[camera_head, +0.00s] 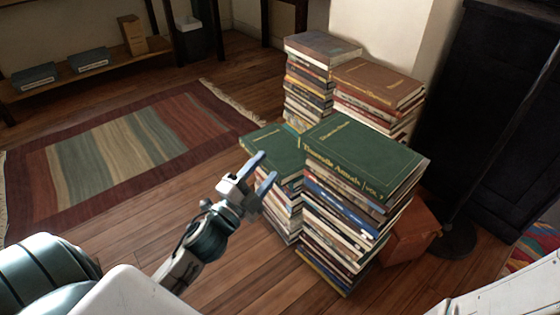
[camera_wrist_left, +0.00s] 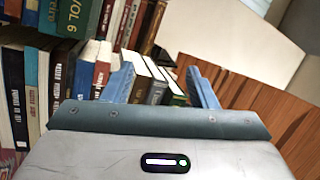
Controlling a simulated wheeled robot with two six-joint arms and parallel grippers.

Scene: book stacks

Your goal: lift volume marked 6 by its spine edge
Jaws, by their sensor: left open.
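The green volume marked 6 (camera_wrist_left: 68,18) shows its spine with "VOL 6" at the upper left of the left wrist view. In the head view a green book (camera_head: 272,142) tops the shorter front-left stack and looks like that volume; its number is not readable there. My left gripper (camera_head: 262,172) is open and empty, just in front of that stack at its left, near the top book's spine edge. In the left wrist view its two fingers (camera_wrist_left: 161,66) stand apart with nothing gripped, and the green spine lies outside them to the left. My right gripper is not in view.
A taller stack topped by a green book marked VOL 7 (camera_head: 362,155) stands close on the right. A striped rug (camera_head: 130,145) and open floor (camera_head: 135,225) lie left.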

